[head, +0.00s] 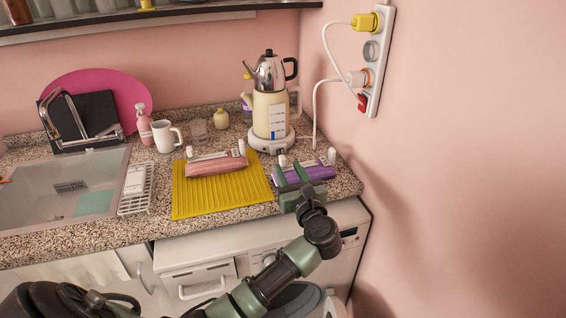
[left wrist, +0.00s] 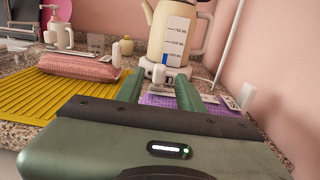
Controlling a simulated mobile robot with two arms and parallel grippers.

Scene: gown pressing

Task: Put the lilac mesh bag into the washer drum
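The lilac mesh bag (head: 318,173) lies on the counter's right end, right of the yellow mat. It also shows in the left wrist view, between and right of my fingers (left wrist: 215,108). My left gripper (head: 291,173) is at the bag's left part with its fingers apart. In the left wrist view the fingers (left wrist: 160,88) are spread, with lilac cloth visible between them. I cannot tell whether they touch the bag. The white washer (head: 345,262) stands under the counter, with a round grey part low in front, partly behind my arm. The drum's inside is hidden. My right gripper is out of view.
A pink mesh bag (head: 216,164) lies on the yellow ribbed mat (head: 222,196). A cream kettle base with a steel teapot (head: 270,112) stands behind the lilac bag. A white cord hangs by the right wall. The sink (head: 60,190) is at the left.

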